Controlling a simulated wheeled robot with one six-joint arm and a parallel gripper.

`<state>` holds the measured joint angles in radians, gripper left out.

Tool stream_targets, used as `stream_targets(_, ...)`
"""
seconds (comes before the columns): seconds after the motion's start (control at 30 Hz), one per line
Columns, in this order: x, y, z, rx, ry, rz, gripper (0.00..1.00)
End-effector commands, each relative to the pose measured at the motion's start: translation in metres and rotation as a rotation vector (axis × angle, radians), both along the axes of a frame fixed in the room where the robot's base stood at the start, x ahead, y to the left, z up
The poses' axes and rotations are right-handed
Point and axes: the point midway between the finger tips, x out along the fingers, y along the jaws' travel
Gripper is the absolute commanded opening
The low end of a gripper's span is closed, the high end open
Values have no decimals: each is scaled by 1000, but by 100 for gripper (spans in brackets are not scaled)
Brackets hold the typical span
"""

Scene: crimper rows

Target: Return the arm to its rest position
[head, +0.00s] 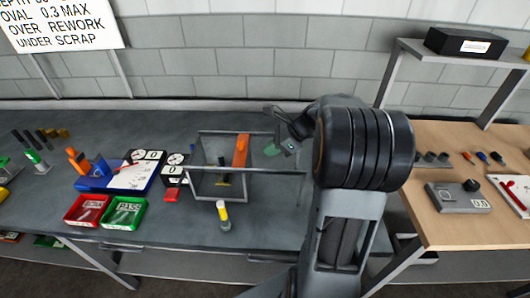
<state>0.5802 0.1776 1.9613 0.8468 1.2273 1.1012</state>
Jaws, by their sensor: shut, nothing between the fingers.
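My arm rises at the right of the middle in the head view, with its large black joint in front of the gap between the two tables. My gripper (284,131) is small and partly hidden behind the wrist. It points left, above the back of the grey bench (240,120), and appears shut, with no object seen in it. A small green patch lies on the bench below it. The gripper is to the right of an open metal frame (222,134) that holds an orange-handled tool (241,150).
A yellow-and-white cylinder (223,216) stands near the bench's front. Red (87,210) and green (124,212) trays and a blue holder (98,180) are at left. A wooden table (450,150) at right carries a grey instrument (459,197) and a raised metal shelf (455,52).

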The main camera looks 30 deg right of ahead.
Motion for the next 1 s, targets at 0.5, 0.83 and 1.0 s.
stream_targets(0.5, -24, -44, 48, 0, 0, -4, 0)
stream_targets(0.83, -41, -2, 49, -202, -86, 240, 0)
stream_targets(1.0, -81, 57, 39, -574, -280, 752, 0)
